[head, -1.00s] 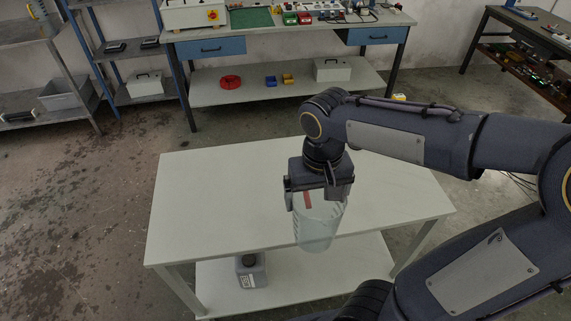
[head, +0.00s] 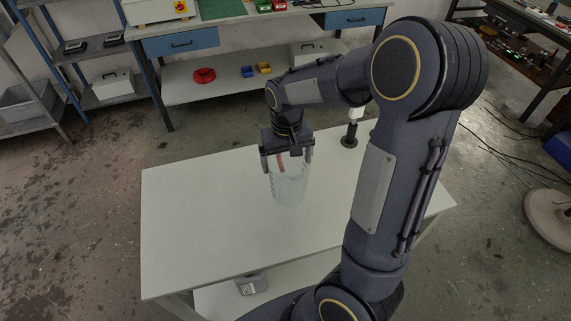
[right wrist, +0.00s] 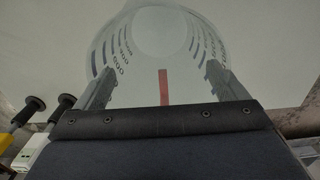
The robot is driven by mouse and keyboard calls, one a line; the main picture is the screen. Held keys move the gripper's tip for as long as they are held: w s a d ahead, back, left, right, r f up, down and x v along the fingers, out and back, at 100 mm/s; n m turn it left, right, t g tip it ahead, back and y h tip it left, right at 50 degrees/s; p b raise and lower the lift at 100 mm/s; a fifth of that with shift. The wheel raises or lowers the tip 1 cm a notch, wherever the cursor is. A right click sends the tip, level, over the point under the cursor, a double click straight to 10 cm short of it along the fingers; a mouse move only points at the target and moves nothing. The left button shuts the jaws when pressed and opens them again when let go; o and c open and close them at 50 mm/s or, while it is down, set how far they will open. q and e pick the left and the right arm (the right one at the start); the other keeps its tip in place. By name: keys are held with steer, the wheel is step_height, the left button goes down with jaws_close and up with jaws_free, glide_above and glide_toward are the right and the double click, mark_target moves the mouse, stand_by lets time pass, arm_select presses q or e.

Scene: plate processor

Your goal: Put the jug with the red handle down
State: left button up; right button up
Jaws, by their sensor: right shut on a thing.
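The jug (head: 288,188) is clear and translucent with a red handle strip and stands upright over the white table. In the right wrist view the jug (right wrist: 165,32) shows measuring marks on its wall, and its red handle (right wrist: 164,86) sits between the fingers. My right gripper (head: 286,154) is shut on the jug at its top, pointing down. It also shows in the right wrist view (right wrist: 160,88). I cannot tell whether the jug's base touches the table. My left gripper is not in view.
The white table top (head: 200,215) is clear to the left and in front of the jug. A black round-based item (head: 349,141) stands near the back right of the table. A grey container (head: 250,284) is on the lower shelf.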

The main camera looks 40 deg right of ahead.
mark_target(286, 164)
steer(key=w+f, duration=0.1)
steer(key=w+d+f, duration=0.1)
steer(key=f, duration=0.1)
steer(key=shift+w+d+f, duration=0.2)
steer(key=shift+w, duration=0.05)
steer(key=shift+f+p, duration=0.3)
steer(key=shift+f, duration=1.4)
steer(key=o, duration=1)
